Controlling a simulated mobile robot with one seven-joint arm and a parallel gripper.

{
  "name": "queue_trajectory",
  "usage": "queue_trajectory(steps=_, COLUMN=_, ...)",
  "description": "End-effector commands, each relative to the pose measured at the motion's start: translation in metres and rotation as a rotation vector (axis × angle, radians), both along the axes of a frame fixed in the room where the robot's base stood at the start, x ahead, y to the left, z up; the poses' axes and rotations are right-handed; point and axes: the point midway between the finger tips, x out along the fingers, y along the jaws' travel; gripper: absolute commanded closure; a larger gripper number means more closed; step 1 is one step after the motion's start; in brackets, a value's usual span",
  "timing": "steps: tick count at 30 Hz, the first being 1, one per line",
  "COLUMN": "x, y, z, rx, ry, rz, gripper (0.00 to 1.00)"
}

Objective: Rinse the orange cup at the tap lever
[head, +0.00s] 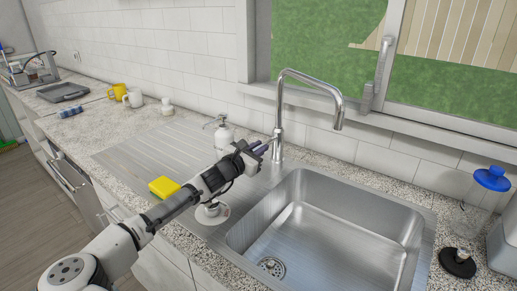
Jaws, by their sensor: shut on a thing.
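The tap (280,110) stands behind the sink, with its spout over the basin. Its small lever (268,141) is on the left side of its base. My gripper (262,147) reaches the lever from the left and is shut on it; the fingers partly hide the contact. No water stream shows below the spout. A yellow-orange cup (117,91) stands at the back left of the counter, beside a pale mug (134,98), far from my gripper. The sink basin (335,220) is empty.
A yellow sponge (164,187) lies on the drainboard (135,156). A soap bottle (223,136) stands behind my arm. A round white item (212,214) is partly hidden under my arm. A blue-topped brush (492,179) and a black plunger-like item (457,262) are at the right.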

Motion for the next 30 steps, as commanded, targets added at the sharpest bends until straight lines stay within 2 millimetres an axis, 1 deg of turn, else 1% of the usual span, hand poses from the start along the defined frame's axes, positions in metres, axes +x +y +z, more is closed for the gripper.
queue_trajectory(steps=4, x=0.000, y=-0.002, z=0.010, rx=0.031, ry=0.034, rz=-0.005, gripper=1.00)
queue_trajectory(steps=7, x=0.001, y=-0.003, z=0.014, rx=0.059, ry=0.068, rz=-0.006, gripper=1.00)
queue_trajectory(steps=12, x=0.001, y=-0.002, z=0.013, rx=0.078, ry=0.105, rz=-0.003, gripper=1.00)
queue_trajectory(steps=20, x=0.001, y=-0.002, z=0.012, rx=0.077, ry=0.107, rz=-0.001, gripper=1.00)
queue_trajectory(steps=21, x=0.001, y=-0.002, z=0.012, rx=0.077, ry=0.107, rz=-0.001, gripper=0.83)
queue_trajectory(steps=25, x=0.001, y=-0.002, z=0.012, rx=0.077, ry=0.107, rz=-0.001, gripper=0.66)
queue_trajectory(steps=26, x=0.001, y=-0.002, z=0.012, rx=0.077, ry=0.107, rz=-0.001, gripper=0.62)
queue_trajectory(steps=30, x=0.001, y=-0.001, z=0.012, rx=0.077, ry=0.107, rz=0.000, gripper=0.62)
